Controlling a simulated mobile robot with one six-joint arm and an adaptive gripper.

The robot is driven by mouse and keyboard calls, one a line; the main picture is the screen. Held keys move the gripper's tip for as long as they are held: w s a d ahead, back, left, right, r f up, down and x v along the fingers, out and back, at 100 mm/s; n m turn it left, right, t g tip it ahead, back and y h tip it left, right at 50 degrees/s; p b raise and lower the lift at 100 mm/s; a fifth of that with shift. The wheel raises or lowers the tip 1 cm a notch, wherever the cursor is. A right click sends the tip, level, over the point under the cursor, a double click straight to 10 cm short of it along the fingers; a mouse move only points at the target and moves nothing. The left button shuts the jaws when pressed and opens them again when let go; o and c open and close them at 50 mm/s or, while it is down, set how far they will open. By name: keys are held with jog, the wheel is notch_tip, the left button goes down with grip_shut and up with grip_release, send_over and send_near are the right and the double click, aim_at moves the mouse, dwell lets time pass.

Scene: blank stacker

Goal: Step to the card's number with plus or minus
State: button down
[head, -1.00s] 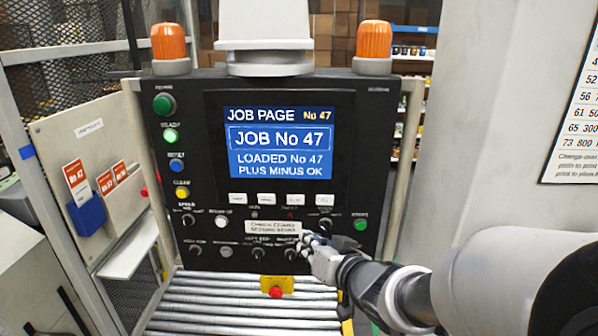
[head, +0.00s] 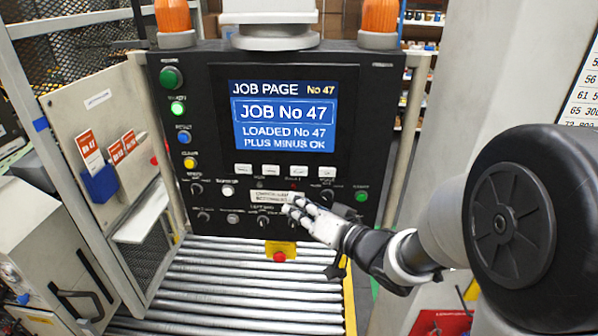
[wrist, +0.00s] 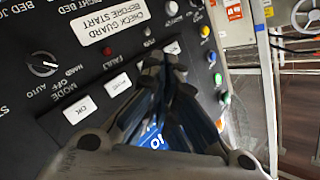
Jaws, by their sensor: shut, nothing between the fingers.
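The display (head: 283,115) in the head view reads JOB No 47, LOADED No 47, PLUS MINUS OK. Below it runs a row of white keys (head: 271,170). The wrist view shows the OK key (wrist: 82,108), a key beside it (wrist: 118,87) and a third white key (wrist: 172,48) near my fingertips; their small labels are hard to read. My gripper (head: 290,205) is shut and empty in front of the panel, over the lower control area in the head view; contact cannot be told. A red and white card (head: 90,153) stands at the blue holder (head: 100,184); its number is too small to read surely.
Knobs and coloured buttons, including a green one (head: 170,78), surround the display. A red stop button (head: 279,257) sits on a yellow box below. A roller conveyor (head: 225,285) lies in front.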

aim_at(299, 183)
jog(key=w+p, duration=0.1)
jog(key=w, duration=0.6)
jog(key=shift+w+d, duration=0.15)
jog(key=shift+w, duration=0.05)
jog(key=shift+w, duration=0.1)
dwell(1.2)
jog(key=shift+w+p, duration=0.3)
jog(key=shift+w, duration=0.05)
jog(key=shift+w, duration=0.35)
dwell(0.6)
jog(key=shift+s, duration=0.8)
jog(key=s, duration=0.5)
